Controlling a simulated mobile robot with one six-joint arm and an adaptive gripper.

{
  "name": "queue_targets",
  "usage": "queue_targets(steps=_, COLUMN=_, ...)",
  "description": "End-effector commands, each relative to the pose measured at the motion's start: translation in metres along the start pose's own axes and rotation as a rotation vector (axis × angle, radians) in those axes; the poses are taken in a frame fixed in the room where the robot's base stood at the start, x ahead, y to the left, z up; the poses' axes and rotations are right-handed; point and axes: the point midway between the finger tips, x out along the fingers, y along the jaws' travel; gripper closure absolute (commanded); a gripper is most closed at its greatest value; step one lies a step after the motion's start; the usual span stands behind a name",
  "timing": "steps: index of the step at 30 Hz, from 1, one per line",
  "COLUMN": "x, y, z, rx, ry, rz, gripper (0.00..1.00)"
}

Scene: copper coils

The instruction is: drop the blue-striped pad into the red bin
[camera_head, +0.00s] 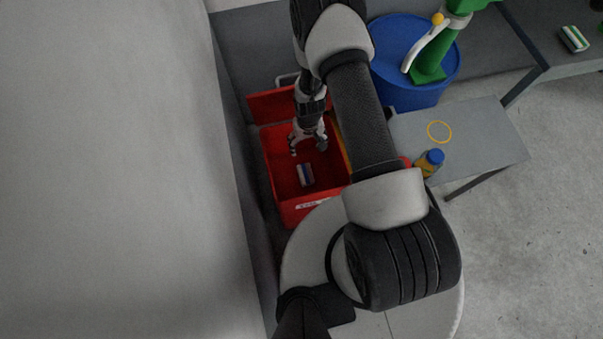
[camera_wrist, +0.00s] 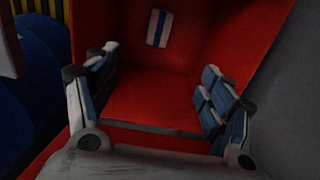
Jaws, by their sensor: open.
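The blue-striped pad (camera_head: 305,175) is a small white block with a dark blue stripe. It lies inside the red bin (camera_head: 283,199), on its floor, toward the near end in the head view. The wrist view shows the pad (camera_wrist: 159,28) at the top, apart from the fingers, with red bin surface (camera_wrist: 150,100) around it. My gripper (camera_head: 309,146) is open and empty over the bin, a little farther from the head camera than the pad. In the wrist view the gripper (camera_wrist: 158,92) has its fingers spread wide with nothing between them.
A grey table (camera_head: 480,140) right of the bin carries a yellow bottle with a blue cap (camera_head: 430,162) and a yellow ring mark. A blue drum (camera_head: 408,90) stands behind. A green-striped pad (camera_head: 574,39) lies on another table at far right. A grey wall surface borders the left.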

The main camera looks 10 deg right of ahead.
Motion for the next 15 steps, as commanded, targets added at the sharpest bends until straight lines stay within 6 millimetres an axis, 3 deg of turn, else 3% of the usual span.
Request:
queue_targets(steps=7, x=-0.054, y=0.000, z=-0.001, rx=0.000, ry=0.003, rz=0.000, gripper=0.26)
queue_targets(steps=15, x=-0.080, y=0.000, z=0.001, rx=0.000, ry=-0.001, rz=0.000, gripper=0.26)
